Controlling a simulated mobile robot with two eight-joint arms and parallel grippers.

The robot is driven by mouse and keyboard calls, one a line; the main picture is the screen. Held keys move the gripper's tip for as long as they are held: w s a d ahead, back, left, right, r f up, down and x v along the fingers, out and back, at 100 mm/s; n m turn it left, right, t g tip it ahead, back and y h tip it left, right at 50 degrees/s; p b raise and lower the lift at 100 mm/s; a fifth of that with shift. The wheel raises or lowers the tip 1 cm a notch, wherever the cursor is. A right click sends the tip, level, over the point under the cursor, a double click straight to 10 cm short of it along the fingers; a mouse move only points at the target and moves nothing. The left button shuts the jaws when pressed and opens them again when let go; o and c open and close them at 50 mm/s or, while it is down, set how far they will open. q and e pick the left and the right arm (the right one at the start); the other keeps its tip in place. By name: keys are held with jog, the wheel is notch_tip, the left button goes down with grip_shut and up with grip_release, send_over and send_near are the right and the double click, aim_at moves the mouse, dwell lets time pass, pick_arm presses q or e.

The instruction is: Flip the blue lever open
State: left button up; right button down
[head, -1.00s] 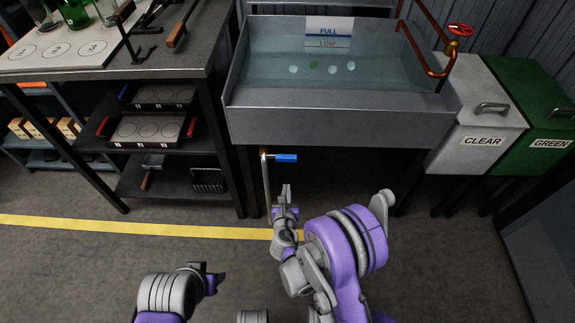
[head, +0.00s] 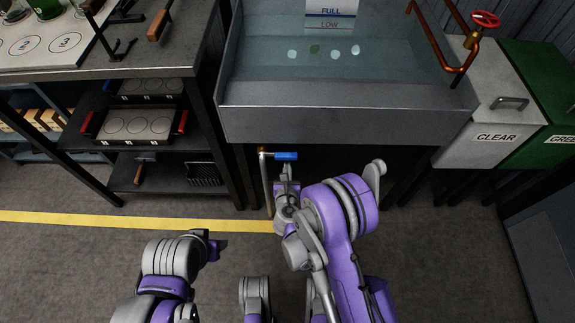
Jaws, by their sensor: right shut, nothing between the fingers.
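The blue lever (head: 286,156) sits on a thin pipe (head: 265,180) below the front of the metal sink (head: 345,122). It points to the right, roughly level. My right gripper (head: 286,170) is shut and empty, just below the lever with its tips close under it. I cannot tell whether they touch. My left gripper (head: 216,248) is at the lower left, away from the lever, and its fingers are too unclear to read.
The sink holds water and has a FULL/LOW sign (head: 330,12). A red valve wheel (head: 486,19) tops a copper pipe at right. CLEAR (head: 494,137) and green bins (head: 545,90) stand right. A shelved bench (head: 130,72) stands left. The floor in front is open.

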aim_at(278, 156)
pick_arm(q)
jog(key=r, duration=0.1)
jog(key=r+p, duration=0.1)
jog(key=shift+w+r, duration=0.2)
jog(key=shift+r, duration=0.1)
pick_arm(e)
jog(key=r, duration=0.3)
jog(key=shift+s, duration=0.35)
pick_arm(q)
jog(key=shift+s, duration=0.2)
pick_arm(e)
jog(key=shift+w, duration=0.1)
